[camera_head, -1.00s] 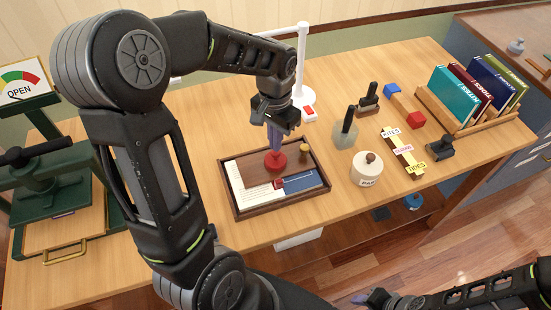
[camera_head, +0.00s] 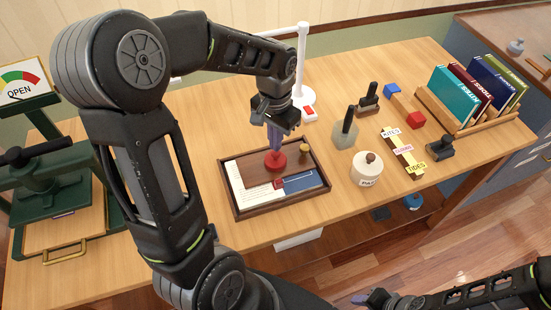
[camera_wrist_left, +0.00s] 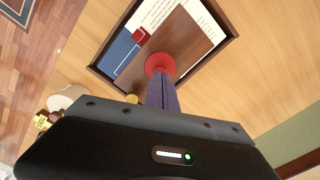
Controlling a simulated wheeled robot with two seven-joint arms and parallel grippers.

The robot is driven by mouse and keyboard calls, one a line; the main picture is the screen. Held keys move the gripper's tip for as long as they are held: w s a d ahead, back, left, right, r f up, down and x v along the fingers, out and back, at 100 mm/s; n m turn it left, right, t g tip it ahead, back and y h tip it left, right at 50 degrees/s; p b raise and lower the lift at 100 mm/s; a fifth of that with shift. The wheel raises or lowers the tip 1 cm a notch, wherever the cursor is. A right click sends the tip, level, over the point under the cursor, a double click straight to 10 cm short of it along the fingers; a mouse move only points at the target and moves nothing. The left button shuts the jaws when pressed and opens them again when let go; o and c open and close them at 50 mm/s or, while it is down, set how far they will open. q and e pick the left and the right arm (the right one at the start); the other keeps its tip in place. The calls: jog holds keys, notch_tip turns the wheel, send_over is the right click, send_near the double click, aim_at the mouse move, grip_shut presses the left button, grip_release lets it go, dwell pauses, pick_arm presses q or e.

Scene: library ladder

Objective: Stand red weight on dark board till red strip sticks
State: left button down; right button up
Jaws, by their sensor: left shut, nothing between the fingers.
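The red weight (camera_head: 275,165), a round disc, stands on the dark brown board (camera_head: 243,168) inside a wooden tray (camera_head: 234,209). It also shows in the left wrist view (camera_wrist_left: 159,64). My left gripper (camera_head: 274,148) points down at the weight's top, its purple fingers shut and empty. They hide the top of the weight; I cannot tell whether they touch it. A small red piece (camera_head: 279,184), perhaps the red strip's end, shows between white paper (camera_head: 247,187) and a blue panel (camera_head: 302,182). My right gripper (camera_head: 372,298) is at the bottom edge, its jaws unclear.
A small brass-coloured knob (camera_head: 304,149) stands at the tray's right. A white pot (camera_head: 367,170), stampers and labels lie to the right, before a book rack (camera_head: 470,108). A green press (camera_head: 40,180) stands left; a white post (camera_head: 302,60) rises behind.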

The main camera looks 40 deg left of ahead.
pick_arm(q)
jog(key=shift+f+b, duration=0.65)
jog(key=shift+f, duration=0.15)
dwell(0.4)
dwell(0.7)
notch_tip(320, 180, up, 7)
jog(key=p, duration=0.5)
dwell(0.5)
dwell(0.5)
